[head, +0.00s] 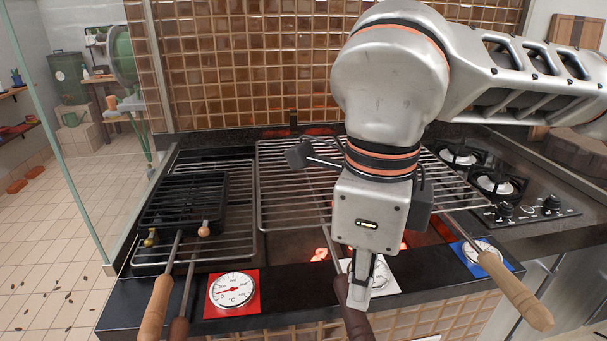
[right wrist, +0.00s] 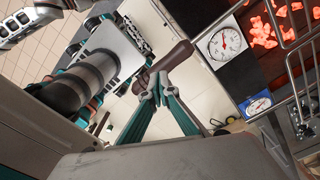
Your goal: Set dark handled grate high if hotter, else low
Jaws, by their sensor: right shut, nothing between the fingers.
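A dark brown handle (head: 356,322) extends toward me at the front middle, from a rod leading to the middle wire grate (head: 285,195). My right gripper (head: 360,290) points down over it and is shut and empty. In the right wrist view the fingertips (right wrist: 155,88) overlap the dark handle (right wrist: 172,62); I cannot tell whether they touch it. A red-backed gauge (head: 232,290) has its needle toward the left. A white-backed gauge (head: 384,276) is partly hidden by the gripper; it also shows in the right wrist view (right wrist: 224,43). A blue-backed gauge (head: 482,250) is at right.
Another pale handle (head: 516,291) sticks out at right. Glowing coals (right wrist: 262,33) lie below. Gas burners (head: 495,184) are at far right.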

